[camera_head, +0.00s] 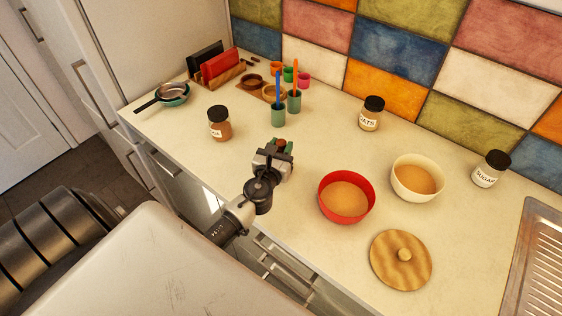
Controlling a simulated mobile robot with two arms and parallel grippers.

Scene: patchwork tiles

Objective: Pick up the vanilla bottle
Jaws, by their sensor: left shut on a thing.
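My left gripper (276,156) is over the counter near its front edge, left of the red bowl. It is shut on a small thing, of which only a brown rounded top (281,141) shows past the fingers. This fits the vanilla bottle, but its body and any label are hidden by the gripper. I cannot tell whether it still touches the counter. No other bottle marked vanilla shows. My right gripper is not in view.
A red bowl (346,207), a cream bowl (424,195) and a wooden lid (401,260) lie to the right. A dark-lidded jar (219,129) stands left, green cups (278,117) behind. An oats jar (370,119) and sugar jar (487,176) stand near the tiled wall.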

